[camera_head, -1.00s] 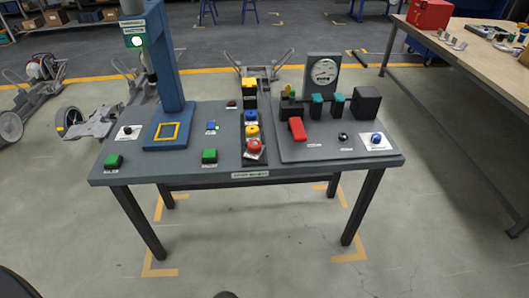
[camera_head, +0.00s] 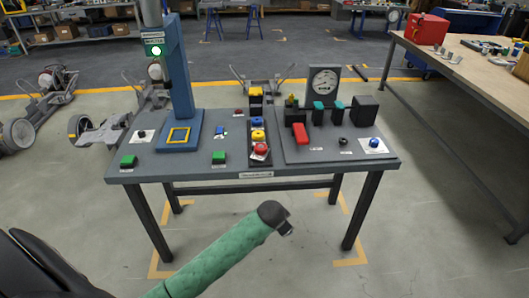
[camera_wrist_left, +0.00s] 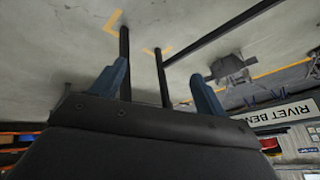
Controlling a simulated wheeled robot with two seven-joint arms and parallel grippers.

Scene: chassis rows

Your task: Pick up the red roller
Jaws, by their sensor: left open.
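Several red parts stand on the grey bench, and I cannot tell for sure which is the red roller. A red block-like piece (camera_head: 300,133) leans at the front of the row of dark blocks at right. A round red piece (camera_head: 261,149) sits at the near end of the dark centre strip, below yellow and blue ones. A small dark red piece (camera_head: 239,112) lies behind. My left arm, in a green sleeve, reaches in low before the bench. In the left wrist view, my left gripper (camera_wrist_left: 158,72) has its blue fingers apart with nothing between them. My right gripper is out of view.
The bench top (camera_head: 210,176) also holds a blue column (camera_head: 180,70) with a green light, green buttons (camera_head: 219,157) and a round gauge (camera_head: 324,80). A wooden worktable (camera_head: 440,62) with a red box (camera_head: 426,30) stands at right. The floor before the bench is clear.

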